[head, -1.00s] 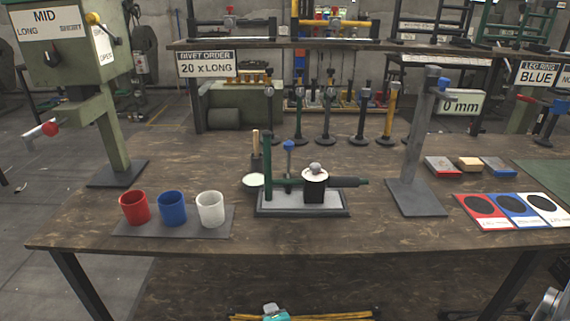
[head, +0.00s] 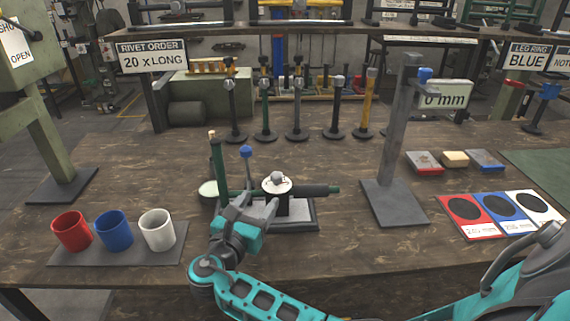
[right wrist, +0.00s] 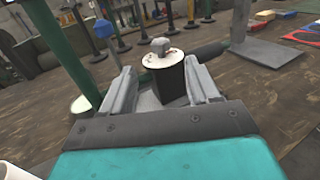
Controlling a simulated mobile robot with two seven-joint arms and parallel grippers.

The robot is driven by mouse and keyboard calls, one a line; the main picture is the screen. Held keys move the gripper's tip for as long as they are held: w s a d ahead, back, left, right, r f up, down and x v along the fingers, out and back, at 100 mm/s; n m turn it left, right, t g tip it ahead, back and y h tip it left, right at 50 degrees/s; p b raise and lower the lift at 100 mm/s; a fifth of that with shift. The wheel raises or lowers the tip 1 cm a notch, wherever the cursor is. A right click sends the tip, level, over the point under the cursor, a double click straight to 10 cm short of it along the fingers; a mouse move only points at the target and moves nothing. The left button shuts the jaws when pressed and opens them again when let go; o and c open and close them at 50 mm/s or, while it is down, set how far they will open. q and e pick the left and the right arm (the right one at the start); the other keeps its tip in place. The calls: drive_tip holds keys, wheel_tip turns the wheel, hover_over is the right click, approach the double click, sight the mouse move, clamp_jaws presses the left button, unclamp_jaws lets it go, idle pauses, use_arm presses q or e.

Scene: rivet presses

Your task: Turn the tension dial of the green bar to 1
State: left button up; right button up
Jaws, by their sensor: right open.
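The tension dial (head: 277,183) is a white disc with a grey knob on top of a black block. The block sits on a small press with a light base plate (head: 303,223). My right gripper (head: 252,208) is open and empty, in front of the block and low beside the dial. In the right wrist view, the dial (right wrist: 162,58) and its block stand beyond and between the two open fingers, apparently untouched. The dial's markings are too small to read. My left gripper is out of view.
A green post (head: 218,170) and a blue-topped lever (head: 246,153) stand left of the dial. Red, blue and white cups (head: 157,230) stand on a mat at front left. A grey column stand (head: 394,203) is to the right.

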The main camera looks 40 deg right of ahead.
sight(279, 172)
drive_tip(key=x, duration=1.3)
drive_tip(key=c, duration=1)
drive_tip(key=shift+o, duration=0.2)
drive_tip(key=shift+r, duration=0.1)
